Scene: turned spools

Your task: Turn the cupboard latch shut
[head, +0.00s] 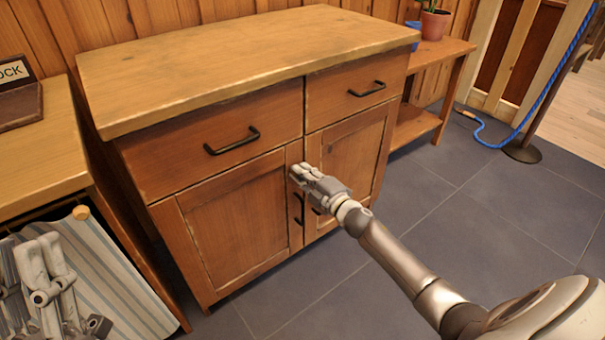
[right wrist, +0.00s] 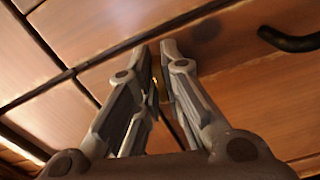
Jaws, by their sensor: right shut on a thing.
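The wooden cupboard (head: 232,227) has two drawers above two doors, and the doors look closed. My right gripper (head: 297,173) is at the top of the seam between the doors. In the right wrist view its fingers (right wrist: 155,48) are close together around a small brass-coloured piece, the latch (right wrist: 157,84), of which only a sliver shows. The latch is hidden by the gripper in the head view, and I cannot tell its angle. My left gripper (head: 48,268) is at the lower left, away from the cupboard; I cannot tell whether it is open.
Black bar handles sit on the drawers (head: 232,141) and doors (head: 299,208). A side table with a striped cloth (head: 105,275) stands at the left. A low shelf (head: 440,50) with a potted plant (head: 434,22) stands at the right, near a post with blue rope (head: 548,90). The tiled floor in front is clear.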

